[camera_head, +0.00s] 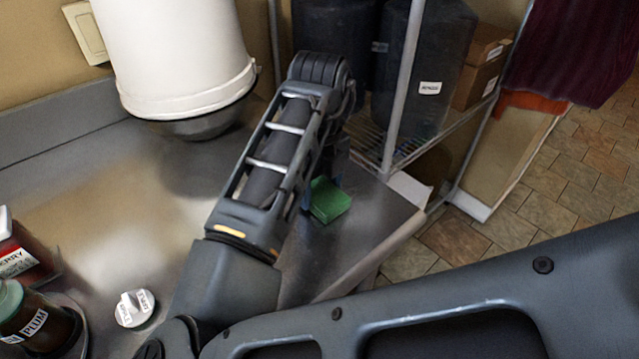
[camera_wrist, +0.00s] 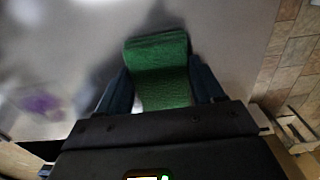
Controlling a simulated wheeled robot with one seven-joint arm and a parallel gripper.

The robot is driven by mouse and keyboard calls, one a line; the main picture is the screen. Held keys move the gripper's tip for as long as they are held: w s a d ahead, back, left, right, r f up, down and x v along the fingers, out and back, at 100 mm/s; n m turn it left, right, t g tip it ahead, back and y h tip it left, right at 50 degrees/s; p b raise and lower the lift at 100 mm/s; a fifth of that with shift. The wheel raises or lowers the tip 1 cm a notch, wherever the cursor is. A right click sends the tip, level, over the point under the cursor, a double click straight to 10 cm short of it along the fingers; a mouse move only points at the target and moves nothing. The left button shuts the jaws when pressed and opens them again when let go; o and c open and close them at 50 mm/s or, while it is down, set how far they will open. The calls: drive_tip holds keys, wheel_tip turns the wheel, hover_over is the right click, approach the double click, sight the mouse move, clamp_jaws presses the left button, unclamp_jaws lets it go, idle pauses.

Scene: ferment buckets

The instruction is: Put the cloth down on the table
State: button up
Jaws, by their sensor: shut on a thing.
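The cloth (camera_head: 329,201) is a green, folded piece at the right end of the metal table (camera_head: 150,185). In the wrist view the cloth (camera_wrist: 158,68) lies between the two fingers of my gripper (camera_wrist: 160,92), which is shut on it. In the head view my arm hides part of the cloth and most of my gripper. The cloth is at or close to the table top; I cannot tell whether it touches.
A white labelled knob (camera_head: 134,308), a plum jar (camera_head: 35,325) and a red container (camera_head: 22,255) are at the left. A wire shelf (camera_head: 440,125) with dark containers stands beyond the table's right edge.

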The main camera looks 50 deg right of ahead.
sight(320, 189)
drive_tip(key=shift+f, duration=0.2)
drive_tip(key=o, duration=1)
drive_tip(key=shift+r, duration=0.1)
wheel_tip(320, 189, up, 12)
drive_tip(key=shift+r, duration=0.15)
drive_tip(key=shift+d, duration=0.1)
